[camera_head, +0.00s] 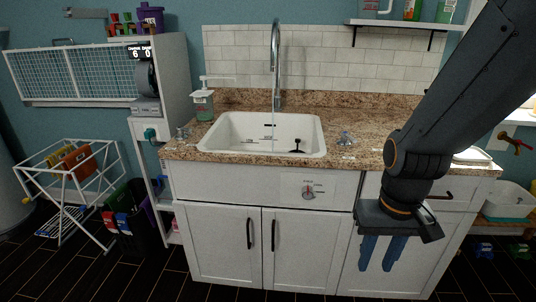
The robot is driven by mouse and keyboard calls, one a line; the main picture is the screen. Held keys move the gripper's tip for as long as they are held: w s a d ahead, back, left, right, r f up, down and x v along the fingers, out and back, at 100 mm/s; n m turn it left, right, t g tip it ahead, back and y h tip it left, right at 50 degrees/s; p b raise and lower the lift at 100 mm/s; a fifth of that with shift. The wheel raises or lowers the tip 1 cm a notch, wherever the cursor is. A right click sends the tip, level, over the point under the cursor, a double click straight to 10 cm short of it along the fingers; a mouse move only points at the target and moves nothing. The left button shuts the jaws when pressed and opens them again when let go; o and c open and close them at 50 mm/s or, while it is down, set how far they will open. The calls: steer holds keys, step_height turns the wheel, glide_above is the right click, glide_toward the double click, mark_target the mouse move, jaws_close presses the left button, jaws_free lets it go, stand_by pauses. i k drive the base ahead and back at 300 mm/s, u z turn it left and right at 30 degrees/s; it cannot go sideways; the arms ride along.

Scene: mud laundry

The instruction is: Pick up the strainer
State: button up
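My gripper (380,262) hangs in front of the right cabinet doors, below counter height, with its two blue fingers pointing down. A gap shows between the fingers, and nothing is held there. A small dark object (298,147) with an upright stub is in the right part of the white sink (213,141). It may be the strainer, but it is too small to tell for sure. My gripper is well to the right of it and lower, apart from it.
A tall faucet (276,70) stands behind the sink. A drying rack (70,185) stands at far left. The dark floor in front is clear.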

mark_target(297, 140)
steer(key=u, duration=1.1)
steer(key=i, duration=1.05)
steer(key=z, duration=1.2)
steer(key=i, duration=0.5)
steer(key=u, duration=0.05)
